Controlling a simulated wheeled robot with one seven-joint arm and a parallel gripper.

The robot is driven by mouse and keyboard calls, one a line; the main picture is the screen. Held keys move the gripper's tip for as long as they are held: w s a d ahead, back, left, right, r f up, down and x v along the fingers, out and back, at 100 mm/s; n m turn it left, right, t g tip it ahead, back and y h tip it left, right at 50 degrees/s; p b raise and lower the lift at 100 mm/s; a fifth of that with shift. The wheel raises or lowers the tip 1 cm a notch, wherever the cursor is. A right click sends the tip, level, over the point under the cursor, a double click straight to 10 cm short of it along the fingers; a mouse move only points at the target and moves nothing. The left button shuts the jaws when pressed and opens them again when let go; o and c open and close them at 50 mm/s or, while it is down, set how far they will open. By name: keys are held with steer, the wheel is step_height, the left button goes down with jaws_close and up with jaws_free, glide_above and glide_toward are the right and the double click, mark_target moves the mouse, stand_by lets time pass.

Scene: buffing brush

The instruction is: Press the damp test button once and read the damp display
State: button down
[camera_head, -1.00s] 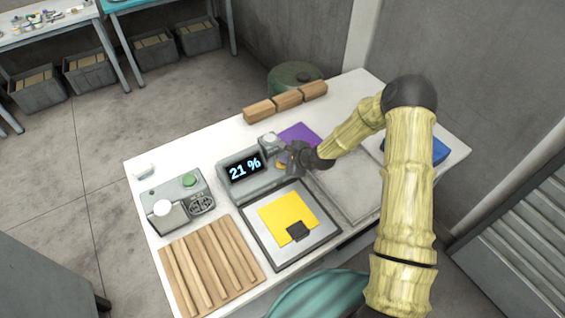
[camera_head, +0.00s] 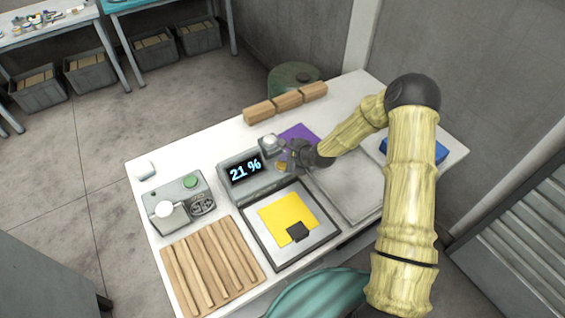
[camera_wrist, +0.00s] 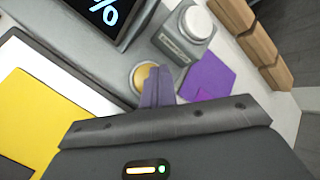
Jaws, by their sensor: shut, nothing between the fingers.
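The damp display (camera_head: 245,171) is a dark screen on a grey housing and reads "21 %" in light blue digits. Part of it, with the "%" sign, shows in the wrist view (camera_wrist: 103,14). A round yellow button (camera_wrist: 144,77) in a pale ring sits on the same housing, right of the screen. My gripper (camera_wrist: 158,72) is shut and empty, with its fingertips at the button's right edge in the wrist view. Whether they touch it I cannot tell. In the head view my gripper (camera_head: 284,160) hangs over the housing's right end and partly hides the button.
A grey block with a white round top (camera_wrist: 189,26) stands close beside the button. A yellow sheet (camera_head: 287,217) lies in a framed tray in front. A purple pad (camera_head: 300,133) and wooden blocks (camera_head: 286,101) lie behind. A grey box with a green button (camera_head: 190,181) stands left.

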steer(key=shift+r+p, duration=1.9)
steer(key=shift+r, duration=0.65)
steer(key=shift+s+d+r+n, duration=0.25)
steer(key=shift+d+r+n, duration=0.05)
steer(key=shift+n, duration=0.1)
steer(key=s+d+r+n+g+h, duration=0.1)
steer(key=s+d+r+n+h, duration=0.1)
steer(key=s+d+r+n, duration=0.3)
steer(key=s+d+r+n+g+h, duration=0.1)
steer(key=s+d+r+n, duration=0.4)
steer(key=s, duration=0.7)
steer(key=s+d+r+n+g+h, duration=0.1)
steer(key=s+d+r+n+h, duration=0.2)
steer(key=s+d+r+n, duration=0.3)
step_height(320, 180, up, 3)
steer(key=s+n, duration=0.1)
steer(key=s, duration=0.2)
steer(key=shift+g+h, duration=0.3)
steer(key=shift+g, duration=0.1)
